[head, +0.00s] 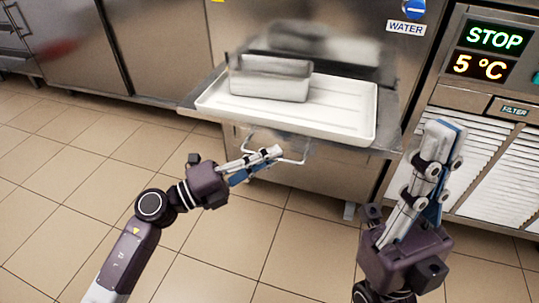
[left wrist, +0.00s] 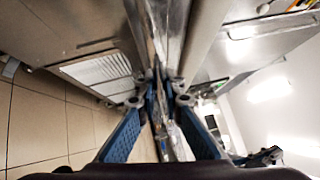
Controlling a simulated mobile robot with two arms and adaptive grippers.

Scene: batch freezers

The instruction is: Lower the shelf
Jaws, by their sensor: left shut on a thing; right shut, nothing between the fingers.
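The metal shelf (head: 388,122) juts out level from the front of the steel machine. A bent wire bracket (head: 303,156) hangs under its front edge. My left gripper (head: 274,153) is at this bracket, below the shelf, and is shut on it. In the left wrist view its two blue-padded fingers (left wrist: 160,90) close around a thin shiny metal piece; exactly where the pads touch is hard to tell. My right gripper (head: 443,136) is shut and empty, pointing up to the right of the shelf.
A white tray (head: 345,128) lies on the shelf with a metal pan (head: 270,82) on it. A machine with a louvred front (head: 490,170) and lit display (head: 480,67) stands at right. Tiled floor (head: 70,180) is open at left.

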